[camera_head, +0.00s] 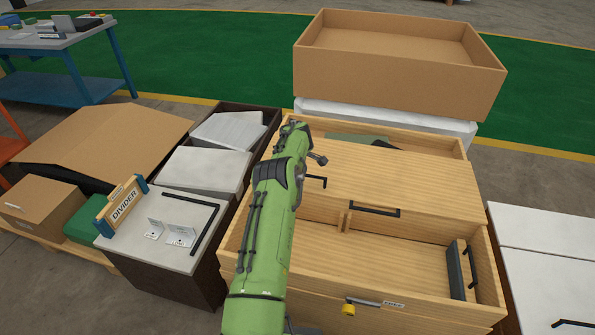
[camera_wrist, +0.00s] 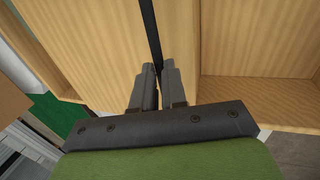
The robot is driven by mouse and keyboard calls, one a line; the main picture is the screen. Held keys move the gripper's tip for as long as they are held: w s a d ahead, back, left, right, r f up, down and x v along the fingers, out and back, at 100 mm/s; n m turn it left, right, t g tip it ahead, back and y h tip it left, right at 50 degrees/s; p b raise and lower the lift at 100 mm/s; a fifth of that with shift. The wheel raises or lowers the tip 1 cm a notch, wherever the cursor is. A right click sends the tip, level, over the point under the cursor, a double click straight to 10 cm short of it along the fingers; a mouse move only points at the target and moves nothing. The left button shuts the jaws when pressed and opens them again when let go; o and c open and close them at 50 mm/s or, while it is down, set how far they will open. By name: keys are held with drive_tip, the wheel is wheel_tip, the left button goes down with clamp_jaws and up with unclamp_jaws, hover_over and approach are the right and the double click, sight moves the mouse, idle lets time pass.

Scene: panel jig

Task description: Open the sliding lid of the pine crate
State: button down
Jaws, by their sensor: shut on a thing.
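The pine crate (camera_head: 372,285) stands at the centre right in the head view. Its flat wooden lid (camera_head: 390,178) lies across the middle, with open space in front of it and a gap behind. A dark handle (camera_head: 375,210) is at the lid's front edge, and a second dark handle (camera_head: 317,182) is near its left end. My gripper (camera_head: 316,158) is over the lid's left end, partly hidden by my green arm. In the wrist view my gripper (camera_wrist: 158,78) is shut on a dark bar (camera_wrist: 151,30) that runs along pale wood; a recess shows at right.
A large cardboard box (camera_head: 395,75) stands behind the crate. A grey-topped box (camera_head: 160,235) with a divider sign (camera_head: 118,208) is at left. White panels (camera_head: 545,245) are at right. A dark slab (camera_head: 455,272) stands inside the crate's front right. A yellow knob (camera_head: 348,310) is on its front.

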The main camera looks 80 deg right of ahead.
drive_tip(key=c, duration=1.2)
unclamp_jaws()
drive_tip(key=shift+o, duration=0.2)
drive_tip(key=p+v, duration=0.2)
drive_tip(key=v, duration=1.3)
drive_tip(key=shift+r, duration=0.4)
drive_tip(key=shift+a, duration=0.1)
